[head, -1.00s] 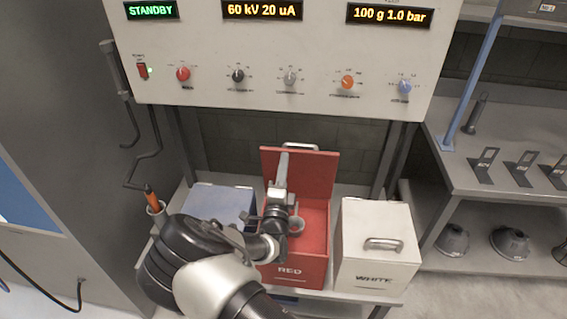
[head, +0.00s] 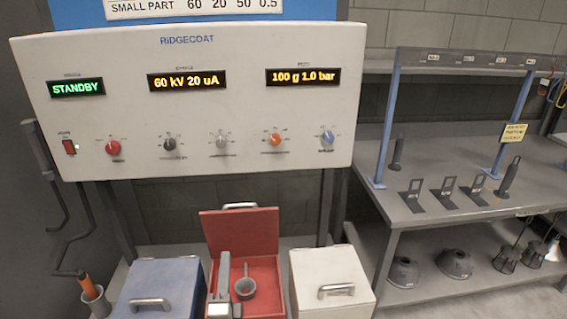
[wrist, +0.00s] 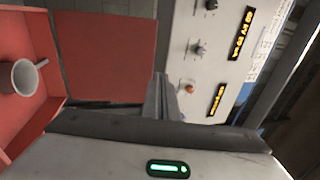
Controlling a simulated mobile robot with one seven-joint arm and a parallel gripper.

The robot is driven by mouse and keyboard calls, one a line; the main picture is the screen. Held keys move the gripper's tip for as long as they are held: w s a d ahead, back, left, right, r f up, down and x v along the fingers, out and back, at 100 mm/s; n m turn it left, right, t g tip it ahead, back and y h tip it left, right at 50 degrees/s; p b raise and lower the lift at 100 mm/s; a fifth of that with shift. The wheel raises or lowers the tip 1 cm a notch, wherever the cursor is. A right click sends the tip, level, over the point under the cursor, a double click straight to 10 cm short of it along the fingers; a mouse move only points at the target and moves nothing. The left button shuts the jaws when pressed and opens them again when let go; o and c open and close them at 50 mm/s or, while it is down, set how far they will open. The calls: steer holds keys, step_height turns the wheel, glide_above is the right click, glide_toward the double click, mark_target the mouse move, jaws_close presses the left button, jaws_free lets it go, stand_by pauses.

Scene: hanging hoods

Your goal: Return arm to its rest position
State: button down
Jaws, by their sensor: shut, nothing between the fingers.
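My gripper (head: 224,256) shows at the bottom of the head view, in front of the open red box (head: 262,306) and left of the scoop. Its fingers are together with nothing between them; they also show in the wrist view (wrist: 158,92). Most of my arm is below the head picture. A grey scoop or cup with a handle (head: 245,289) rests inside the red box, apart from my gripper. It also shows at the left of the wrist view (wrist: 24,76).
A closed blue box (head: 160,280) stands left and a closed white box (head: 330,272) right of the red one, whose lid (head: 240,232) stands open. A control panel (head: 190,105) hangs above. A shelf bench (head: 440,207) is at right, an orange-handled tool (head: 88,285) at left.

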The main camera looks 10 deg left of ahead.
steer(key=w+d+r+m+g+h, duration=0.2)
steer(key=d+r+m+h, duration=0.2)
steer(key=d+m+h, duration=0.45)
steer(key=w+d+r+m+g+h, duration=0.25)
steer(key=d+r+m+h, duration=0.3)
steer(key=d+m, duration=0.45)
steer(key=s+d+r+m+g+h, duration=0.1)
steer(key=s+d+m+g, duration=0.2)
steer(key=d+m+g, duration=0.3)
steer(key=s+d+r+m+g+h, duration=0.1)
steer(key=s+d+m+g, duration=0.25)
steer(key=d+m, duration=0.4)
steer(key=s+d+r+m+g+y, duration=0.45)
steer(key=s+d+m+g, duration=0.2)
steer(key=s+m, duration=0.4)
steer(key=s+a+r+m+t+y, duration=0.3)
steer(key=s+r+m+t+y, duration=0.2)
steer(key=m, duration=0.8)
step_height(320, 180, up, 4)
steer(key=shift+s+a+f+y+p, duration=0.15)
steer(key=shift+s+f+y+p, duration=0.15)
steer(key=shift+s+y, duration=0.7)
steer(key=shift+w+t+y, duration=0.25)
steer(key=shift+w, duration=0.05)
